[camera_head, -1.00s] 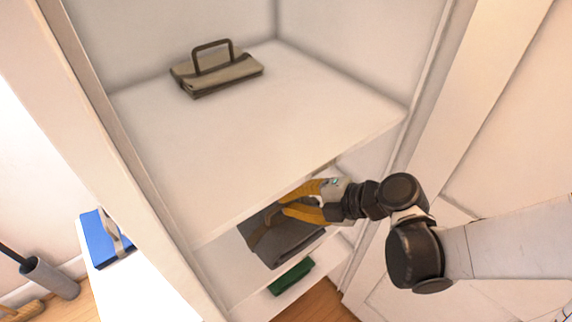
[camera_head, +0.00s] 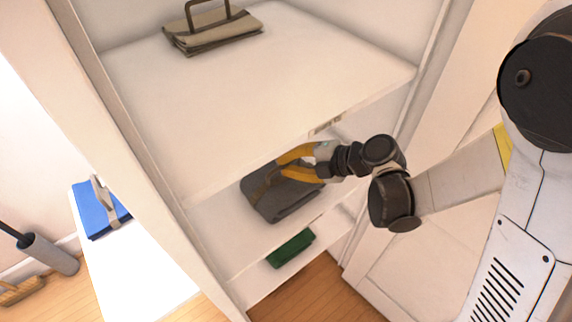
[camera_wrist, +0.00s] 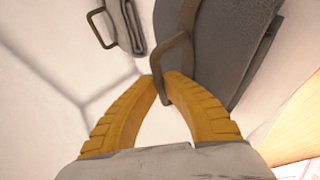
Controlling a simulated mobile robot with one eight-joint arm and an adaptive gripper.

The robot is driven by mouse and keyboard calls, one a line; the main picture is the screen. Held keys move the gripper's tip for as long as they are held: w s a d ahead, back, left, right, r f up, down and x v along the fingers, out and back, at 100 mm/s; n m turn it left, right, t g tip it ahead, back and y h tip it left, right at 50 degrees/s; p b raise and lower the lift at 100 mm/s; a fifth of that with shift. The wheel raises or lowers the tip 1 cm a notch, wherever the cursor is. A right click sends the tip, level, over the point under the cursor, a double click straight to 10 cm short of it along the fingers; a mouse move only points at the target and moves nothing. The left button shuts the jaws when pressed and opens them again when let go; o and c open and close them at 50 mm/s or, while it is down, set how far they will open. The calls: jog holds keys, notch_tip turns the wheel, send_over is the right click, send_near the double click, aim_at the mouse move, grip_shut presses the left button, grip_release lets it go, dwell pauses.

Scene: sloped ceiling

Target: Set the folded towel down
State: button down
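The folded towel (camera_head: 292,197) is dark grey with a brown loop handle. In the head view it is in the compartment below the upper shelf, over the lower shelf board; whether it rests fully there I cannot tell. In the wrist view the towel (camera_wrist: 225,45) fills the top right. My gripper (camera_head: 283,167) reaches in from the right. Its yellow fingers (camera_wrist: 166,82) come together around the handle (camera_wrist: 176,50) and appear shut on it. The fingertips are partly hidden by the handle.
A tan folded item (camera_head: 215,32) with a handle lies on the upper shelf (camera_head: 270,90). A green item (camera_head: 290,248) sits beneath. The wrist view shows another grey folded item (camera_wrist: 131,27) at upper left. A blue item (camera_head: 98,210) lies on a white surface at left.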

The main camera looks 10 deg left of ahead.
jog(key=c, duration=1.6)
grip_release()
jog(key=shift+d+r, duration=0.1)
jog(key=shift+r, duration=0.05)
jog(key=s+d+r+m+t+h+p, duration=0.1)
jog(key=s+d+r+m+h, duration=0.2)
jog(key=d+m, duration=0.6)
jog(key=s+d+r+m+t+h+p, duration=0.1)
jog(key=s+d+r+m+t+h, duration=0.1)
jog(key=s+d+r+m+h, duration=0.2)
jog(key=s+d+r+m+t+h+p, duration=0.1)
jog(key=s+d+r+m+h, duration=0.3)
jog(key=d+m, duration=1.2)
jog(key=shift+s+r+m+p, duration=0.2)
jog(key=shift+r+m, duration=0.1)
jog(key=shift+r, duration=0.7)
jog(key=shift+s+r+m+p, duration=0.2)
jog(key=shift+r+m, duration=0.1)
jog(key=shift+r, duration=0.65)
